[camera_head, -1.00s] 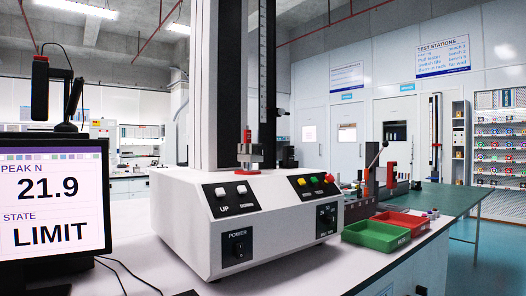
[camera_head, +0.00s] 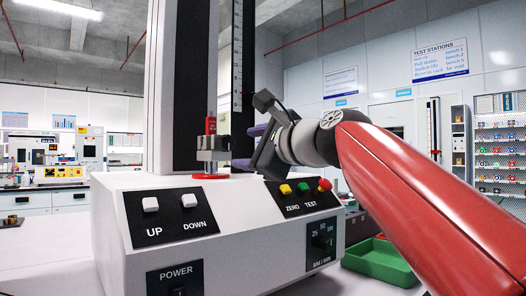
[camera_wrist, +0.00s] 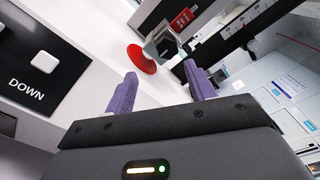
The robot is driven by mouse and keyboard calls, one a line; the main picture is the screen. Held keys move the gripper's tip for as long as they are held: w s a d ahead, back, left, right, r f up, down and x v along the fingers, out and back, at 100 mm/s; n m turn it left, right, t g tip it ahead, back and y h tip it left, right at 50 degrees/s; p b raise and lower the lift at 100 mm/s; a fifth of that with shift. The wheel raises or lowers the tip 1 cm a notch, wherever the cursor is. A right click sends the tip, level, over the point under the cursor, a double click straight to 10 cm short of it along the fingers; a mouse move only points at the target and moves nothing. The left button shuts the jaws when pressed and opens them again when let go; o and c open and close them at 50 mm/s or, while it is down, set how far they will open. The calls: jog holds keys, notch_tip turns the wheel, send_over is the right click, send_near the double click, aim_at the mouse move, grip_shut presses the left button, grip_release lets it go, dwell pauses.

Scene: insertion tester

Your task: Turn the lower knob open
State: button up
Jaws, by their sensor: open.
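A small metal clamp (camera_head: 211,148) stands on top of the white tester, between the column and the front panel. A flat red knob-like disc (camera_head: 210,177) lies at its foot, and a red cylinder (camera_head: 210,125) sits above it. My gripper (camera_head: 249,147) is just right of the clamp, its purple fingers partly hidden behind its own body. In the wrist view my open gripper (camera_wrist: 160,86) holds nothing. The red disc (camera_wrist: 142,59) shows beyond the fingertips, roughly between them and nearer the left finger, with a visible gap.
The panel has UP and DOWN buttons (camera_head: 170,211), coloured buttons (camera_head: 304,188), a dark speed dial (camera_head: 322,236) and a POWER switch (camera_head: 175,281). The dark column (camera_head: 180,85) rises close behind the clamp. A green tray (camera_head: 380,262) stands right of the tester, partly behind my arm.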

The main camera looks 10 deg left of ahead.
aim_at(228, 143)
jog(key=shift+y, duration=0.3)
jog(key=p+x, duration=0.2)
jog(key=x, duration=0.1)
jog(key=r+p+x, duration=0.1)
jog(key=p+x, duration=0.2)
jog(key=x, duration=0.1)
jog(key=shift+w+r, duration=0.15)
jog(key=shift+r, duration=0.1)
jog(key=shift+w+a+f, duration=0.15)
jog(key=shift+w+a, duration=0.05)
jog(key=c, duration=1)
